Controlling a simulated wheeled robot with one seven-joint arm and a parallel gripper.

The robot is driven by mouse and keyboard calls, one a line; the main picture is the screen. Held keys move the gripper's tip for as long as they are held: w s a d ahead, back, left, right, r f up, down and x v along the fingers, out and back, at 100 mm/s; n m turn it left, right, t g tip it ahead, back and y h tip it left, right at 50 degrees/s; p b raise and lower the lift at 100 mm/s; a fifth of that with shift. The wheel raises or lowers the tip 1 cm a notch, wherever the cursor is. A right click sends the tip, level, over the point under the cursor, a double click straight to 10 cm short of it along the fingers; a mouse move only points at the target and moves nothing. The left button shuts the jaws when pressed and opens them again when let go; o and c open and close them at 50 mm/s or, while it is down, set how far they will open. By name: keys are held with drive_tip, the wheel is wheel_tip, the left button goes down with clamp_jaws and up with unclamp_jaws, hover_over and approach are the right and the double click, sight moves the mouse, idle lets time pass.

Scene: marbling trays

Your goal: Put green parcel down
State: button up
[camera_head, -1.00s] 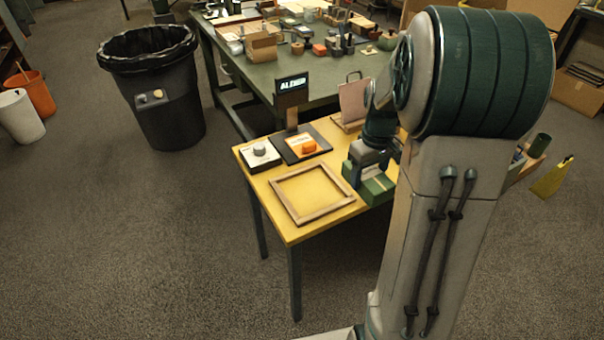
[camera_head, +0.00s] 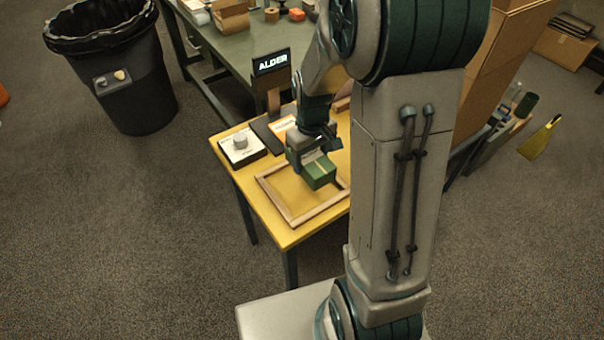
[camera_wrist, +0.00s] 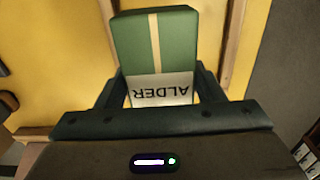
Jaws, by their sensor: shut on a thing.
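The green parcel (camera_head: 318,172) has a pale stripe, and in the wrist view the parcel (camera_wrist: 155,50) shows a white label reading ALDER, upside down. My gripper (camera_head: 306,158) is shut on it, with one finger on each side in the wrist view (camera_wrist: 160,88). In the head view the parcel is over the right part of a wooden frame (camera_head: 272,201) on the yellow table (camera_head: 258,220). I cannot tell whether its underside touches the table. A sign reading ALDER (camera_head: 271,62) stands at the table's back.
A white box with a grey knob (camera_head: 240,143) sits at the table's left corner. A dark board with an orange-and-white card (camera_head: 283,127) lies behind the gripper. A black bin (camera_head: 130,90) stands left, and a green workbench (camera_head: 230,45) behind. My arm hides the table's right side.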

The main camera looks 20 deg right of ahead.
sight(303, 175)
drive_tip(key=shift+s+a+f, duration=0.15)
drive_tip(key=shift+a+f, duration=0.15)
drive_tip(key=shift+a, duration=0.2)
drive_tip(key=shift+s+a+f, duration=0.1)
drive_tip(key=shift+a+f, duration=0.2)
drive_tip(key=shift+a, duration=0.2)
drive_tip(key=shift+a+f, duration=0.1)
drive_tip(key=shift+f, duration=1.95)
drive_tip(key=shift+f+b, duration=0.2)
drive_tip(key=shift+b, duration=0.2)
drive_tip(key=o, duration=1.2)
